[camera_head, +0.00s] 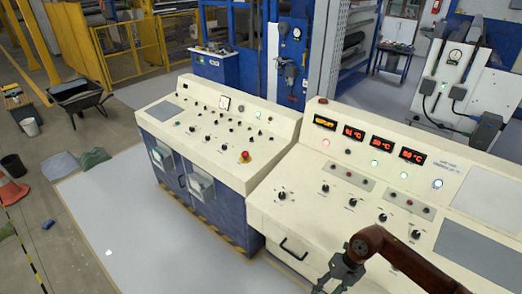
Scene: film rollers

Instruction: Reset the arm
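My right arm, brown-red, comes in from the lower right in front of the cream control console (310,170). Its grey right gripper (335,283) hangs at the bottom edge, pointing down and left, near the console's front edge. Its fingertips are partly cut off by the frame, so I cannot tell whether it is open or shut. I see nothing held in it. My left arm and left gripper are not in view.
A second console (215,130) with a red emergency button (245,156) stands to the left. Red digital displays (353,132) and knobs cover the right console. A wheelbarrow (85,97) and an orange cone (10,189) stand far left. Grey floor (140,235) at left front is mostly clear.

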